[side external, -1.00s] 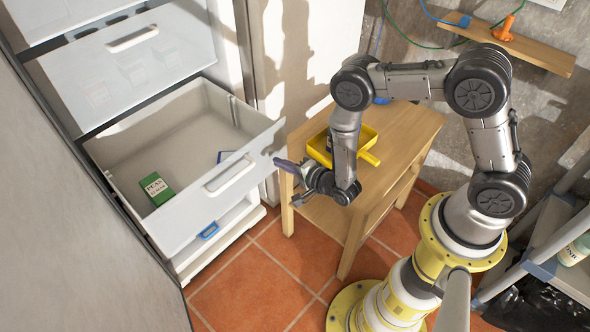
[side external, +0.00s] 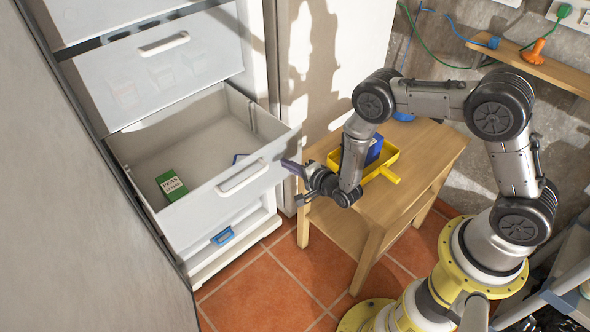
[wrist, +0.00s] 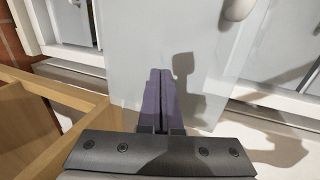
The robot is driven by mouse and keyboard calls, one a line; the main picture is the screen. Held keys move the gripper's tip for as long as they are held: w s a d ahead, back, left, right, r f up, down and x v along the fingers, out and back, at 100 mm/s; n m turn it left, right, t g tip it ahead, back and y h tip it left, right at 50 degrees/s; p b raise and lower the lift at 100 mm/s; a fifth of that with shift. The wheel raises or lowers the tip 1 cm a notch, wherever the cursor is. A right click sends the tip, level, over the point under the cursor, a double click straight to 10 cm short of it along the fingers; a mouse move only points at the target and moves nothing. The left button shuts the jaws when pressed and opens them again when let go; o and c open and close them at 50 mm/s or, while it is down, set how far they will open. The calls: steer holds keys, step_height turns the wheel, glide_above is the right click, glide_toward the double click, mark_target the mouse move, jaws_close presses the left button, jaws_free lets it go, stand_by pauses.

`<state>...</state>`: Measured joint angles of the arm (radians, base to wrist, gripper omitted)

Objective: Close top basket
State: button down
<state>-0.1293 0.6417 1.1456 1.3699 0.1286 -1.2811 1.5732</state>
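The white freezer has one basket (side external: 215,210) pulled far out, with its front panel and white handle (side external: 243,177) facing my arm. A green box (side external: 171,185) lies inside it, with a blue item partly hidden behind the front panel. Closed baskets (side external: 150,70) sit above it. My gripper (side external: 291,168) is at the right end of the open basket's front panel. In the wrist view my purple fingers (wrist: 158,95) are together and empty, pointing at the pale panel (wrist: 145,50); contact cannot be told. The handle (wrist: 238,9) shows at the upper right there.
A wooden table (side external: 425,150) stands right of the freezer, close beside my gripper, with a yellow tray (side external: 393,178) holding a blue box (side external: 375,148). Red tile floor (side external: 270,290) is clear in front.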

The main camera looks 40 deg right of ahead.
steer(key=w, duration=2.7)
steer(key=shift+w, duration=0.25)
steer(key=shift+s, duration=0.15)
